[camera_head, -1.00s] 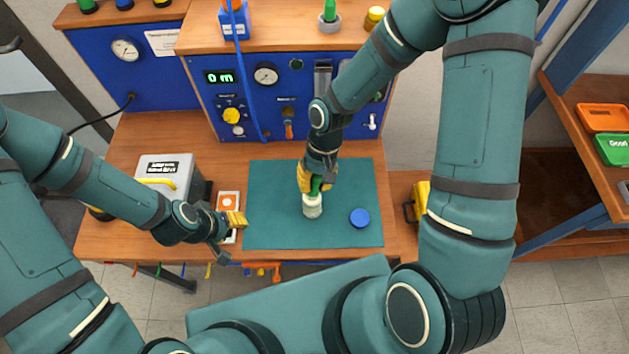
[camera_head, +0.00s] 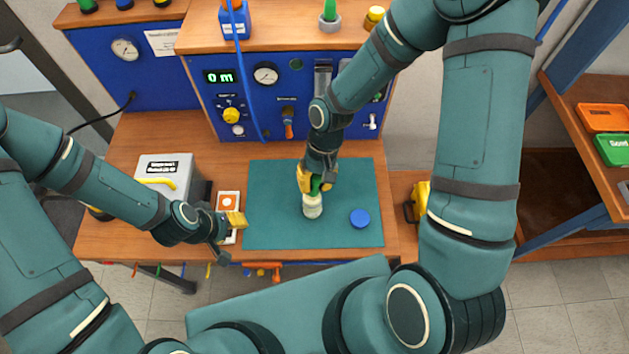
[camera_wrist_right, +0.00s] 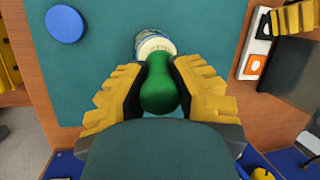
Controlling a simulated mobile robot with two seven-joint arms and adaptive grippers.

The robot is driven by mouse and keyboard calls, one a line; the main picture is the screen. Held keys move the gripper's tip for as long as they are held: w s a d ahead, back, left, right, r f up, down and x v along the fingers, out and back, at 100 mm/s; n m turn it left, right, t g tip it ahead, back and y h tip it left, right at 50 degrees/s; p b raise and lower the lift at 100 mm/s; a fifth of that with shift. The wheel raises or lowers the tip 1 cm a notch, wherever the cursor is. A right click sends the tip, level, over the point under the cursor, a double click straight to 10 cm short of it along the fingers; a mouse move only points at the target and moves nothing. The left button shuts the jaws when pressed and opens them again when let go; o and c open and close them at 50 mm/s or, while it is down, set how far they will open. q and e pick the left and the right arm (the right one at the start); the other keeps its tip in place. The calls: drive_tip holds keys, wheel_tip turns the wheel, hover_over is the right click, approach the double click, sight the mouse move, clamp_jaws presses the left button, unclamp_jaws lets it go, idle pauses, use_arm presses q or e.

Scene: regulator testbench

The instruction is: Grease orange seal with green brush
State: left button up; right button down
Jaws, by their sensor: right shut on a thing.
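My right gripper (camera_head: 316,183) is shut on the green brush (camera_wrist_right: 159,85); only its handle shows in the right wrist view. The brush end is inside or at the mouth of a pale jar (camera_head: 312,207) on the green mat (camera_head: 345,236); I cannot tell how deep. The jar also shows in the right wrist view (camera_wrist_right: 153,45). The orange seal (camera_head: 228,199) lies on a white plate left of the mat. My left gripper (camera_head: 236,222) is beside that plate, with yellow fingers pointing toward the mat; whether it is open is unclear.
A blue round lid (camera_head: 360,218) lies on the mat right of the jar. A grey case (camera_head: 168,176) stands on the left of the bench. The blue control panel (camera_head: 285,85) rises behind the mat. Orange (camera_head: 604,117) and green (camera_head: 613,149) bins sit far right.

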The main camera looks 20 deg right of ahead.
sight(315, 177)
drive_tip(key=shift+r+p, duration=2.5)
drive_tip(key=shift+r, duration=1)
